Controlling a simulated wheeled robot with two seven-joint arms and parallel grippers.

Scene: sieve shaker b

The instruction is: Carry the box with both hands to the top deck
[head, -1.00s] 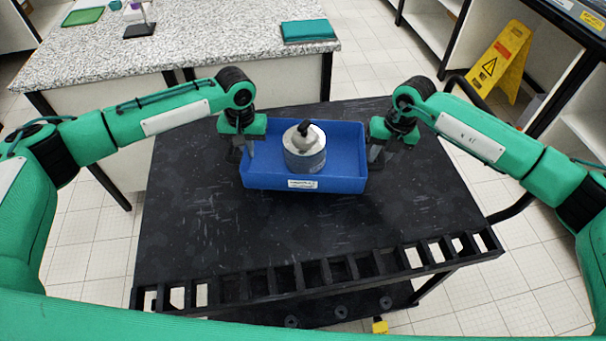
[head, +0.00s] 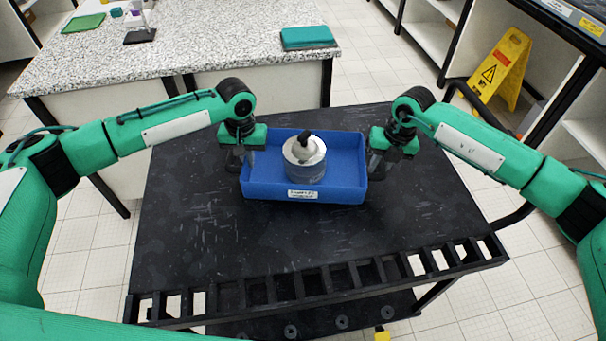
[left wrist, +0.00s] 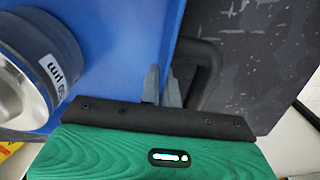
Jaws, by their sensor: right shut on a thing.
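The blue open box (head: 340,190) is over the black top deck (head: 200,230) of a cart, towards its back half. I cannot tell whether its base touches the deck. A round metal sieve pan with a dark knob (head: 304,160) sits inside the box. My left gripper (head: 240,160) is at the box's left end; in the left wrist view its fingers (left wrist: 162,88) close on either side of the box wall (left wrist: 168,40), beside a dark handle loop (left wrist: 205,75). My right gripper (head: 378,162) is shut on the box's right end, its fingertips partly hidden.
A slotted black rack (head: 320,283) runs along the deck's front edge. A speckled bench (head: 200,45) with a teal folder (head: 307,37) stands behind left. A yellow warning sign (head: 500,70) and shelving are at the right. The deck in front of the box is clear.

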